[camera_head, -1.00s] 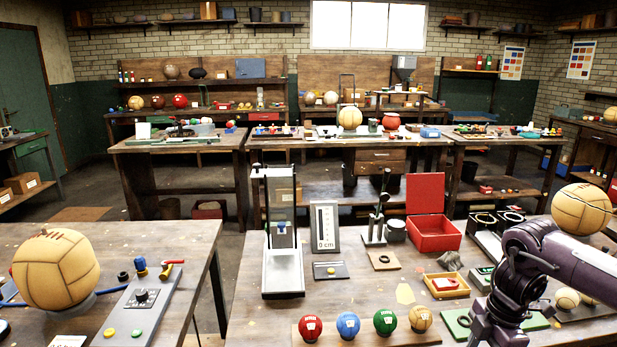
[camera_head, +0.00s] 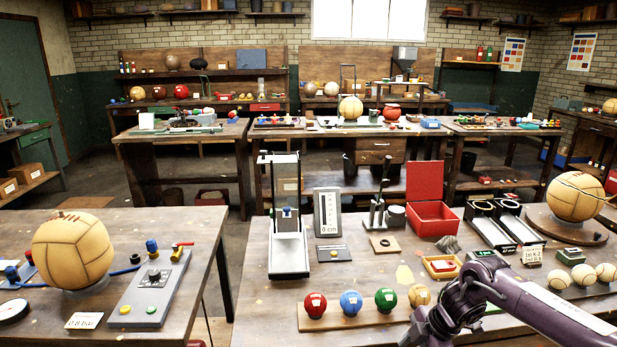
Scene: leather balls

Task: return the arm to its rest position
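My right arm comes in from the lower right in the head view, a dark purple link over the front right of the near table (camera_head: 262,318). Its wrist bends down at the bottom edge, and the gripper's fingers are cut off below the picture. My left arm and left gripper do not show. Behind the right arm, a tan ball (camera_head: 575,196) rests on a round dark stand, apart from the arm. A wooden board (camera_head: 330,324) with red, blue, green and tan small balls lies left of the wrist; the arm's wrist partly covers its right end.
A red open box (camera_head: 433,218), a clear-fronted drop stand (camera_head: 288,250) and a 0 cm gauge (camera_head: 327,212) stand on the near table. A left table holds a large tan ball (camera_head: 72,250) and a grey valve panel (camera_head: 150,290).

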